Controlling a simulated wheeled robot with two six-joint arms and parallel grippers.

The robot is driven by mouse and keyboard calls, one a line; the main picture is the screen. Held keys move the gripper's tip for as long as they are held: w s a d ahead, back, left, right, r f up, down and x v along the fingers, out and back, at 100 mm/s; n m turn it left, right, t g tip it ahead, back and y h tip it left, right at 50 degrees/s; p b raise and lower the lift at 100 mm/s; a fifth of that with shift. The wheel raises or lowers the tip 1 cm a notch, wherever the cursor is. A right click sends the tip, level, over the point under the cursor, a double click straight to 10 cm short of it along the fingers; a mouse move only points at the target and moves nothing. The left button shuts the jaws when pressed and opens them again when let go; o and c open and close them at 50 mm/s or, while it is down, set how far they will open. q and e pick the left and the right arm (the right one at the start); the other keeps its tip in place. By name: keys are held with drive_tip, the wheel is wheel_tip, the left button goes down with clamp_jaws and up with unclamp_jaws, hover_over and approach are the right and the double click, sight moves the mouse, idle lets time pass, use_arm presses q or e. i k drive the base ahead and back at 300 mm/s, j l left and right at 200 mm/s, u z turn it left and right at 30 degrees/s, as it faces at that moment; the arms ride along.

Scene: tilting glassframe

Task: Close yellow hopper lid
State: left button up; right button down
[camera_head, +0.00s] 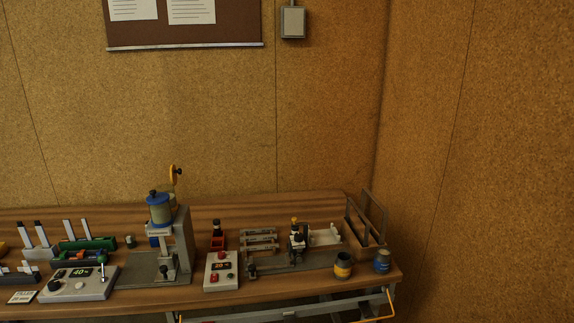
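The yellow lid (174,173) stands upright on edge, raised above and just behind the hopper, with a small dark knob on its right side. A dark knob-like part shows on the hopper's top left. The hinge between lid and hopper is too small to make out. Neither of my grippers shows in this view.
The wooden bench (140,302) runs along the wall. Left of the machine is a control box (78,285) with a display; right is another with red buttons (221,270). Further right are a fixture (262,241), two small jars (343,265) and a metal frame (366,222). Space above the bench is clear.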

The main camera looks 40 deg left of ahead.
sight(173, 171)
drive_tip(key=u, duration=2.1)
